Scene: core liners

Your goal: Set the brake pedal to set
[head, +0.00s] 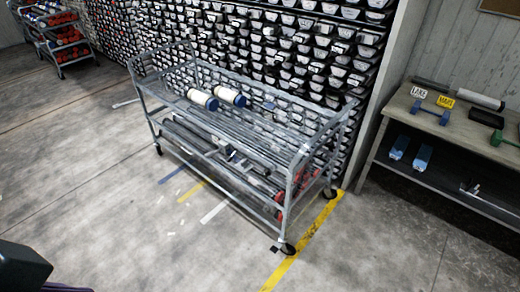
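A grey metal cart (222,118) with two tiers stands in the middle of the head view, on casters. Its front caster (288,249) rests on the floor by the yellow line. A small dark piece (274,249) sticks out to the left of that caster; it may be the brake pedal, but it is too small to tell its position. Another caster (330,192) shows at the cart's right. Neither gripper shows clearly. A dark shape at the lower left edge looks like part of my own body, well apart from the cart.
White rolls (202,99) with blue ends lie on the cart's top tier; dark tubes lie below. A bench (388,108) with tools stands at the right, and a wall of stacked trays (290,45) behind the cart.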

